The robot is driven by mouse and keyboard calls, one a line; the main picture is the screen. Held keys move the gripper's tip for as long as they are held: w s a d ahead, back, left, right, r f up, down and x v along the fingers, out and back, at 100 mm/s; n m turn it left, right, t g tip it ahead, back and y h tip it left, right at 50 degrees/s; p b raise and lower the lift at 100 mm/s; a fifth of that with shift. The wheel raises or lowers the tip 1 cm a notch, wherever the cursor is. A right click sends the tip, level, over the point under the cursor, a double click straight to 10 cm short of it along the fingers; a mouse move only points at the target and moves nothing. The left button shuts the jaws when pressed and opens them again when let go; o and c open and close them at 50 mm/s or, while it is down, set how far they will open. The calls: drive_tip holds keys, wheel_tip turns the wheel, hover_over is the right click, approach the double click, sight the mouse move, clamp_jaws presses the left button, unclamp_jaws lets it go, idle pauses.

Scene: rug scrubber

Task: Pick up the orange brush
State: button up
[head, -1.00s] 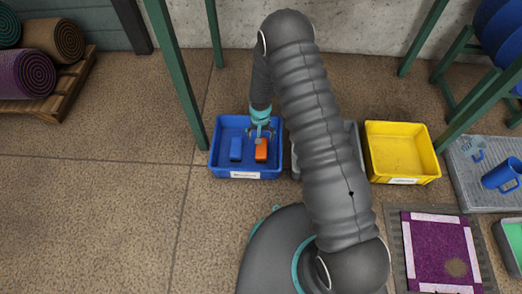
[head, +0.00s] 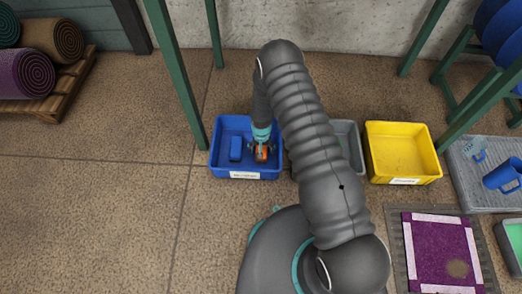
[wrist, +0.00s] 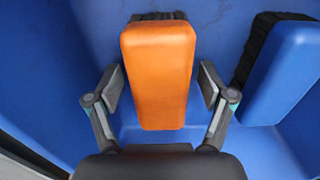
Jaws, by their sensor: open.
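The orange brush (wrist: 158,75) lies in the blue bin (head: 246,174), with dark bristles showing at its far end in the wrist view. In the head view the orange brush (head: 261,153) is partly covered by my gripper. My gripper (wrist: 160,88) is open, with one finger on each side of the brush and a visible gap to it on both sides. In the head view my gripper (head: 262,147) is down inside the bin over the brush.
A blue brush (head: 236,148) lies beside the orange one in the same bin. A grey bin (head: 349,142), partly behind my arm, and a yellow bin (head: 403,180) stand to the right. A purple rug (head: 440,250) lies at the lower right.

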drive_tip(key=c, duration=1.3)
wheel_tip(320, 180, up, 10)
drive_tip(key=shift+r+p, duration=0.1)
drive_tip(key=shift+p, duration=0.3)
